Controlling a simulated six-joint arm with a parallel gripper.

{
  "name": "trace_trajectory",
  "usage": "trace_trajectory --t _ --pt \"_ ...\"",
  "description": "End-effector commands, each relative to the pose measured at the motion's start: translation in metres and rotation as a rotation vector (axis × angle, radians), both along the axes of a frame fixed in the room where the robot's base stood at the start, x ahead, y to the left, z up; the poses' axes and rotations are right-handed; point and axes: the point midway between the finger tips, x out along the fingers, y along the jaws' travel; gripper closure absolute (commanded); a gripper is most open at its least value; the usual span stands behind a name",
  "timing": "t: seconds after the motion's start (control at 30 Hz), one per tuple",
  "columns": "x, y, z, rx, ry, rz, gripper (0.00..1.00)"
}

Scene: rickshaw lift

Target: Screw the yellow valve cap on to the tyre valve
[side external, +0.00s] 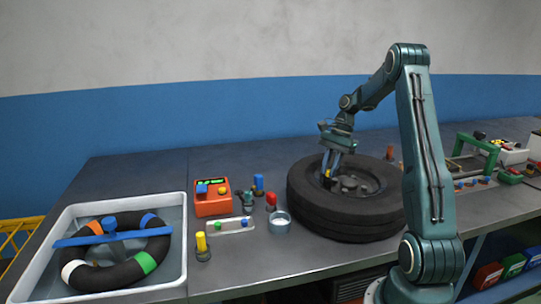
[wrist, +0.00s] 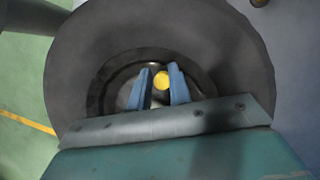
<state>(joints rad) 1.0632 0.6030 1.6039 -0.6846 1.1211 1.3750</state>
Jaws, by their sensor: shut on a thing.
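The yellow valve cap (wrist: 162,81) shows between the two blue fingers of my gripper (wrist: 161,84) in the wrist view. My gripper is shut on it. In the side view my gripper (side external: 329,172) points down inside the wheel's centre, and a bit of yellow shows at its fingertips. The black tyre (side external: 340,222) lies flat on the bench, and it also fills much of the wrist view (wrist: 85,60). The tyre valve cannot be made out, so I cannot tell whether the cap touches it.
A white water tray (side external: 183,245) with a ring-shaped tube stands at the left. An orange box (side external: 213,207), a clear cup (side external: 280,223), a small tray (side external: 230,227) and a yellow-topped item (side external: 202,246) stand left of the tyre. A green frame (side external: 478,145) stands at the right.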

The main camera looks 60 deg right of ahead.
Motion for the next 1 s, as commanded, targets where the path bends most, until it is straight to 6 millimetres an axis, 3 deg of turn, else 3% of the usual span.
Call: trace_trajectory --t 0.03,1.0 --pt "-0.0076 -0.0005 -0.0018 0.009 0.02 -0.061 0.95" --pt "-0.006 0.0013 -0.0034 0.009 0.02 -1.101 0.97"
